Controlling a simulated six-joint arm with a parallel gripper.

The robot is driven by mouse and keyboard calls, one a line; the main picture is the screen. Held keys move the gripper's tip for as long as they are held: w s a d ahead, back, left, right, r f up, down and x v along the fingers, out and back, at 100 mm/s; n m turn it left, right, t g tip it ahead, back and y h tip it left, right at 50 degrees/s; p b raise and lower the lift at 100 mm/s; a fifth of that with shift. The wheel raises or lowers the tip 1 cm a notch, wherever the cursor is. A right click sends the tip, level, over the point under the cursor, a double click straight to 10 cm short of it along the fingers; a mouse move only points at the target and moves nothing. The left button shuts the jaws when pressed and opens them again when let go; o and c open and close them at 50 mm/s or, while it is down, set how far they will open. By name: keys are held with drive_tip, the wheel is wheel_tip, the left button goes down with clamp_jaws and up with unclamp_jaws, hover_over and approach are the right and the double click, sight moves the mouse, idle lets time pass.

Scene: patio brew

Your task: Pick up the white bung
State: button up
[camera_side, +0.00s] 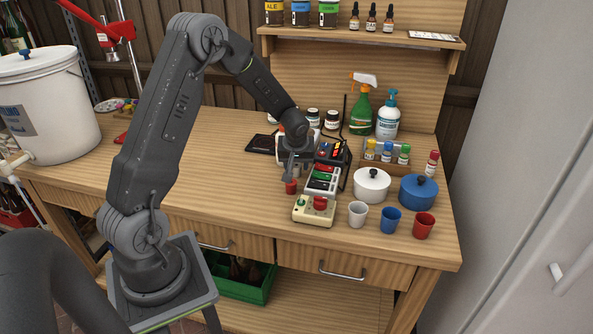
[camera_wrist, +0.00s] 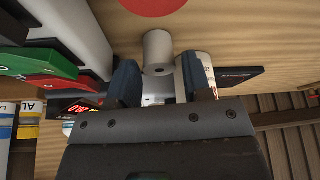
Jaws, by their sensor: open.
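The white bung (camera_wrist: 157,50) shows in the wrist view as a pale cylinder with a small dark hole in its end. It is just beyond my fingertips, about midway between them. My gripper (camera_wrist: 160,78) is open, with its two dark blue-grey fingers apart and nothing visibly clamped. In the side view my gripper (camera_side: 291,172) points down just left of the button panel. I cannot make out the white bung there; my gripper may hide it. A small red piece (camera_side: 291,187) shows right below the gripper.
The button panel (camera_side: 323,180) and a beige box with a red button (camera_side: 314,210) stand close by on the right. A white pot (camera_side: 371,185), a blue pot (camera_side: 418,191) and several cups are farther right. The bench (camera_side: 215,165) is clear to the left.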

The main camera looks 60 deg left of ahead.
drive_tip(key=shift+x, duration=0.8)
drive_tip(key=shift+c, duration=0.3)
drive_tip(key=c, duration=0.6)
